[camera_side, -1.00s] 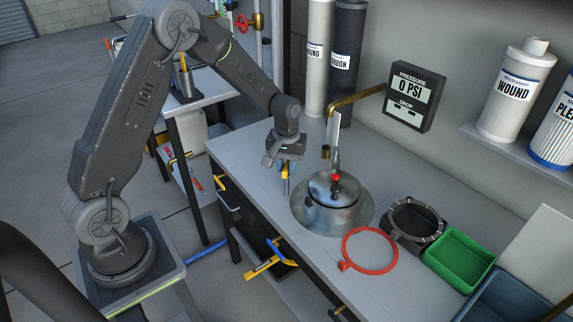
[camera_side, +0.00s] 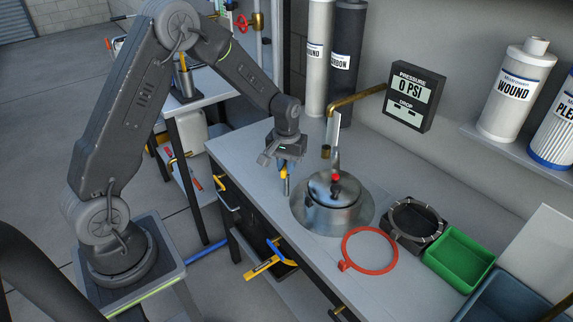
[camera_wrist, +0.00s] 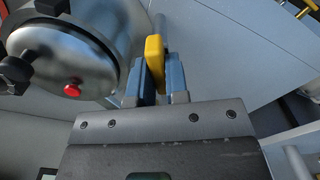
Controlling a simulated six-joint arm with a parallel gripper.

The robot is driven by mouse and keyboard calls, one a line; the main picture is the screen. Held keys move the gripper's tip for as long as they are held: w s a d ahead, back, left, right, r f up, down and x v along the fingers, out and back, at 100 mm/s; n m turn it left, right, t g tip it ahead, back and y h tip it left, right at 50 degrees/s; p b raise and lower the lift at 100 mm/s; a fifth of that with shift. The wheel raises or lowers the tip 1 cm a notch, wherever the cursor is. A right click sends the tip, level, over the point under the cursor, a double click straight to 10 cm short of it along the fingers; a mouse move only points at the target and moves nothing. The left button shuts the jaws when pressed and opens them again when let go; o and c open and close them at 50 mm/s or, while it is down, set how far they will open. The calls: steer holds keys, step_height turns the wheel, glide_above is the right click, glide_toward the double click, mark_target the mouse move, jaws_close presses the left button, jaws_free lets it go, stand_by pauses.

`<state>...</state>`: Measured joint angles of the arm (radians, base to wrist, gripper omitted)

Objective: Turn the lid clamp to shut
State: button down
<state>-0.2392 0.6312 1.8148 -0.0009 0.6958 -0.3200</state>
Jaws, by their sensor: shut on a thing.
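A round metal housing (camera_side: 331,214) with a domed metal lid (camera_side: 321,189) is set into the bench. The lid carries a red knob (camera_wrist: 72,90) and dark fittings, also seen in the wrist view. My gripper (camera_side: 284,175) is at the left side of the housing, pointing down. In the wrist view its blue fingers (camera_wrist: 158,82) are shut on a yellow handle (camera_wrist: 154,50), which appears to be the lid clamp's. Its link to the housing is not clear. The handle's lower part is hidden between the fingers.
A red ring (camera_side: 345,264) lies in front of the housing. A dark round fitting (camera_side: 396,243) and a green tray (camera_side: 462,250) stand to its right. A brass spout (camera_side: 357,97) hangs behind the lid. The pressure display (camera_side: 407,96) reads 0 PSI.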

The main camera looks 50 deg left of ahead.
steer(key=m, duration=0.4)
steer(key=shift+d, duration=0.1)
steer(key=m, duration=0.4)
steer(key=shift+m, duration=0.4)
steer(key=m, duration=0.3)
steer(key=shift+d+m, duration=0.1)
steer(key=shift+m, duration=2.2)
steer(key=c, duration=1.1)
jaws_free()
steer(key=shift+r, duration=0.15)
step_height(320, 180, up, 14)
steer(key=shift+f, duration=0.2)
